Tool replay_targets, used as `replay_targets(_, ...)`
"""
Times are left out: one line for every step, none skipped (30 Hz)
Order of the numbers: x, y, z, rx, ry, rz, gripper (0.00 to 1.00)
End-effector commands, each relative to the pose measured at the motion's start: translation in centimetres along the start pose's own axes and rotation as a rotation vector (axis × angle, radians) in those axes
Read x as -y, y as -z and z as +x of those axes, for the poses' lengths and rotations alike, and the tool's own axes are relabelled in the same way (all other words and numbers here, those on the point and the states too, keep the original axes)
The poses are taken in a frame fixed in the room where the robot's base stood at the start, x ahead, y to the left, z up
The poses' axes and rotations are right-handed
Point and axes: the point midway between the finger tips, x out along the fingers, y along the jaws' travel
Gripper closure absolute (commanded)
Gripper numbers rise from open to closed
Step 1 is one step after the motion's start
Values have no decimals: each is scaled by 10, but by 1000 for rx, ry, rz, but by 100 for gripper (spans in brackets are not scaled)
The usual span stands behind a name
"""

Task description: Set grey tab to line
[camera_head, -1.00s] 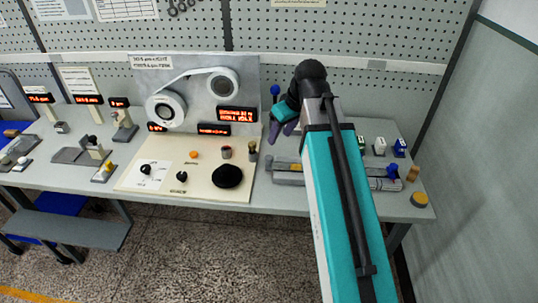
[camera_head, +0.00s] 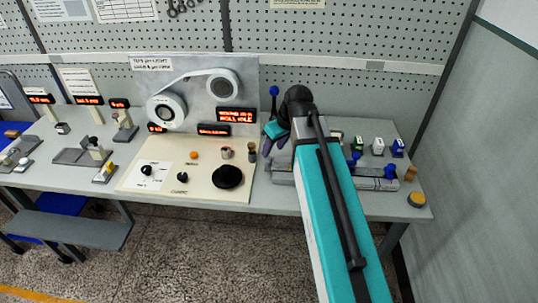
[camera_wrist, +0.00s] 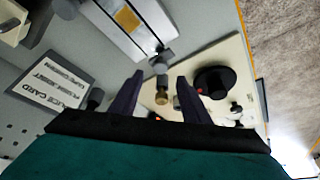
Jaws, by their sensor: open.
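My gripper (camera_wrist: 160,100) is open, its two dark purple fingers spread in the wrist view. A small post with a brass-coloured end (camera_wrist: 163,97) shows in the gap between them; I cannot tell whether they touch it. Just beyond is a small dark grey piece (camera_wrist: 162,62), by the end of a pale block with an orange patch (camera_wrist: 128,20). I cannot tell for certain whether that piece is the grey tab, and no line can be made out.
A large black knob (camera_head: 228,176) stands on the cream panel (camera_head: 205,190), left of my arm. The grey rail (camera_head: 284,178) runs beneath my arm, with blue knobs (camera_head: 390,171) at its right. A blue-topped post (camera_head: 274,92) stands behind. A yellow button (camera_head: 416,200) is at the right.

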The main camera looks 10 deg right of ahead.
Motion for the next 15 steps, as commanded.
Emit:
replay_targets(0, 0, 4, 2, 1, 0, 57)
replay_targets(0, 0, 7, 2, 1, 0, 57)
replay_targets(0, 0, 10, 1, 1, 0, 57)
replay_targets(0, 0, 13, 1, 1, -1, 57)
replay_targets(0, 0, 16, 2, 1, -1, 57)
replay_targets(0, 0, 19, 2, 1, -1, 57)
replay_targets(1, 0, 22, 2, 1, -1, 57)
replay_targets(1, 0, 25, 2, 1, -1, 57)
replay_targets(1, 1, 28, 1, 1, -1, 57)
replay_targets(1, 0, 31, 2, 1, -1, 57)
replay_targets(1, 0, 33, 2, 2, -1, 57)
replay_targets(1, 0, 37, 2, 2, -1, 57)
replay_targets(1, 1, 40, 2, 1, -2, 57)
replay_targets(1, 1, 42, 1, 1, -2, 57)
replay_targets(1, 1, 45, 1, 1, -2, 57)
